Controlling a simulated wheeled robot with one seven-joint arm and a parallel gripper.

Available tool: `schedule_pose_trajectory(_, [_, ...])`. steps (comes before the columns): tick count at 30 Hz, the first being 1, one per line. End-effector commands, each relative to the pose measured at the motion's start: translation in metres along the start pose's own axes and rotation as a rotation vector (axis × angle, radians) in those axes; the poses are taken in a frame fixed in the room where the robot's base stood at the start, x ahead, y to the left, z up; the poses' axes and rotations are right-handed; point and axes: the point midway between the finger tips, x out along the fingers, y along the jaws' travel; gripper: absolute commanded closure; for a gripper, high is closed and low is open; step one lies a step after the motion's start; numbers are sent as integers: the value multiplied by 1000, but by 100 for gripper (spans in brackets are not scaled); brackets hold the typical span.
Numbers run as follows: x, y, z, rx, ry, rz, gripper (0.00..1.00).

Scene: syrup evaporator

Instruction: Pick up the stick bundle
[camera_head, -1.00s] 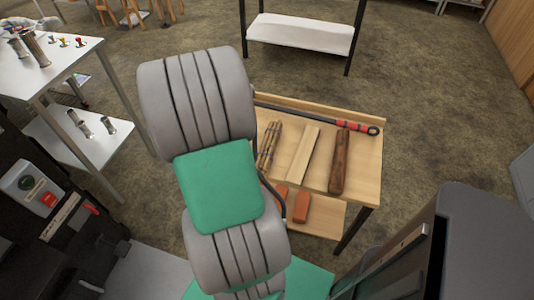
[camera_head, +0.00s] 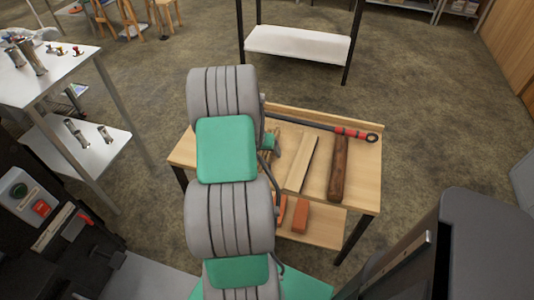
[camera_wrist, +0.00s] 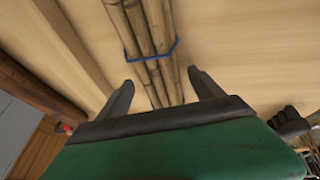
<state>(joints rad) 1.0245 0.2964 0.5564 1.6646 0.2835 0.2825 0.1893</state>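The stick bundle (camera_wrist: 143,30) is several thin brown sticks tied with a blue band. In the wrist view it lies on the light wooden table top, running up from between my gripper's fingers. My gripper (camera_wrist: 158,84) is open, with one dark finger on each side of the bundle. I cannot tell how far the fingertips are above the table. In the head view my arm hides most of the bundle, and a small part of it (camera_head: 268,157) shows beside the arm.
On the wooden table (camera_head: 362,185), a pale plank (camera_head: 301,163) and a dark log (camera_head: 338,168) lie right of the bundle. A black rod with red grips (camera_head: 350,132) lies along the back edge. Orange bricks (camera_head: 300,216) sit on the lower shelf. A white table (camera_head: 55,75) stands at left.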

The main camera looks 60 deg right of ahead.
Motion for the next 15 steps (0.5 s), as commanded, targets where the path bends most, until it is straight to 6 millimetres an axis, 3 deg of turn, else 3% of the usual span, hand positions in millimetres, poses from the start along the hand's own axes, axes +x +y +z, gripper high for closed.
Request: schedule_pose_trajectory(15, [-1, 0, 0, 0, 0, 0, 67])
